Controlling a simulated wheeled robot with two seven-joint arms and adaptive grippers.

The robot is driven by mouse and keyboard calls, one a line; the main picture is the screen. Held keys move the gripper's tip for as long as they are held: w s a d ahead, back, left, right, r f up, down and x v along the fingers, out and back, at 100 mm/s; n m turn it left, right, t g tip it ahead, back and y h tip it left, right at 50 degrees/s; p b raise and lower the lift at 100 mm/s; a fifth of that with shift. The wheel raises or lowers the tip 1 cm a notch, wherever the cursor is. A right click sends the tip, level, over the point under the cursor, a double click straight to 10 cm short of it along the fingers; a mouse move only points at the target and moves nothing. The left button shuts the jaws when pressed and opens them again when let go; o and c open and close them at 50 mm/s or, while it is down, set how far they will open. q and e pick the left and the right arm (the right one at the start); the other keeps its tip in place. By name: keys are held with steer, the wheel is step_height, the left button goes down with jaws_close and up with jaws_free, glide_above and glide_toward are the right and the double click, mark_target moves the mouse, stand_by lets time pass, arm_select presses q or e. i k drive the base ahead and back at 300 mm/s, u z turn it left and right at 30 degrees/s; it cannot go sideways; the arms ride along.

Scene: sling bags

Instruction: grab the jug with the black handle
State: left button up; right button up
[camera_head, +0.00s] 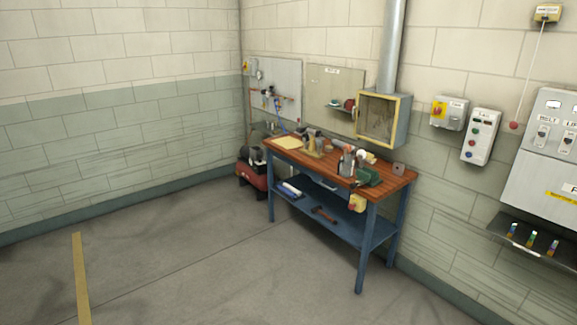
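No jug with a black handle can be made out for certain at this distance. A grey upright container (347,163) stands on the wooden top of the workbench (389,178), near its right half. It has dark parts around its top, but whether these are a handle or tools is too small to tell. Neither of my grippers is in view.
The bench has blue legs and a blue lower shelf (343,231) holding a red-handled tool (324,214). A green object (369,177) lies beside the container. A red machine (252,175) stands left of the bench. The floor (190,265) in front is clear.

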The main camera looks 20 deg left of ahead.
mark_target(347, 161)
steer(key=z, duration=0.1)
steer(key=i, duration=3.1)
steer(key=u, duration=0.15)
